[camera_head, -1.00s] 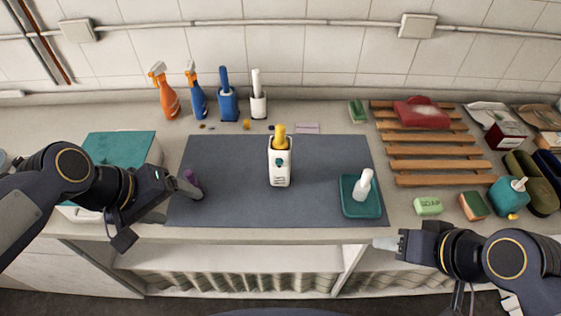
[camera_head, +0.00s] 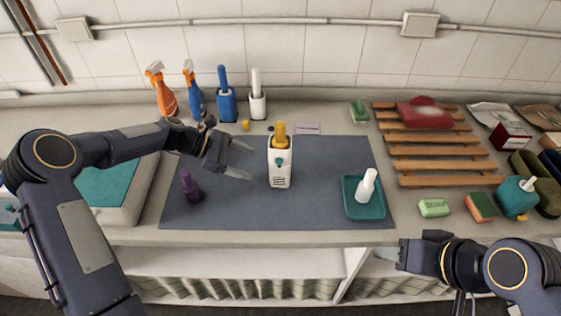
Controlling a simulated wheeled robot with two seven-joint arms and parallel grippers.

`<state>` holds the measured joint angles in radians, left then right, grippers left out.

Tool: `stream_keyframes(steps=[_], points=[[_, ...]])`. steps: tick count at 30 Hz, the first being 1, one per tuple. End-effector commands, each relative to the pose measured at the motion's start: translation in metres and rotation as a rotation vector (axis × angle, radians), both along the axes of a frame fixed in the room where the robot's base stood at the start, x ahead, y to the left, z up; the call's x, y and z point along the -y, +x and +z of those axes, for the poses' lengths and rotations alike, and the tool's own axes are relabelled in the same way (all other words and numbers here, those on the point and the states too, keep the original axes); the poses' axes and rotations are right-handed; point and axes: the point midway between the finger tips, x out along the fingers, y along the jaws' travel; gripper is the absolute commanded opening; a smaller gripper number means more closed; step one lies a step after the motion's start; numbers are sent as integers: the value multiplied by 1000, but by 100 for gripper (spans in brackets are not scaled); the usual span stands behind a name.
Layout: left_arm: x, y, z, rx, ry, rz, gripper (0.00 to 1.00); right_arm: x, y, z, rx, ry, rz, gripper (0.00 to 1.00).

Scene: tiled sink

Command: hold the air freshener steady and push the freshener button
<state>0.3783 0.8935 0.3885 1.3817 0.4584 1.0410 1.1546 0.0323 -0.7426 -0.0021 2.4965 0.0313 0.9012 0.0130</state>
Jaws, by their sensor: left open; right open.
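A white container (camera_head: 279,174) with a teal round mark on its front and a yellow top (camera_head: 280,131) stands upright near the middle of the dark grey mat; it may be the air freshener. My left gripper (camera_head: 244,162) is open and empty just left of it, its fingers pointing at it with a gap between. A purple bottle (camera_head: 191,187) stands on the mat's left. My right gripper (camera_head: 398,250) is at the counter's front edge, right of the mat; its fingers are small in view.
Spray bottles (camera_head: 163,91) and brush holders (camera_head: 227,103) line the back. A wooden rack (camera_head: 437,150), soap (camera_head: 434,208), a sponge (camera_head: 480,206) and a teal dispenser (camera_head: 515,197) are at right. Mat space between container and tray is clear.

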Motion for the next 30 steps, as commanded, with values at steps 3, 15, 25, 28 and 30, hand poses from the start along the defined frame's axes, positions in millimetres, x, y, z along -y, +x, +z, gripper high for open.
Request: stream_keyframes(steps=[3, 15, 25, 28, 30], points=[[4, 5, -9, -33, -23, 19, 74, 0, 0, -2, 0, 0, 0, 44], [45, 4, -35, -37, -25, 17, 74, 0, 0, -25, 0, 0, 0, 44], [81, 4, -52, -36, -24, 18, 74, 0, 0, -37, 0, 0, 0, 44], [86, 5, -55, -36, -24, 20, 74, 0, 0, -39, 0, 0, 0, 44], [89, 5, -56, -35, -24, 19, 74, 0, 0, -39, 0, 0, 0, 44]])
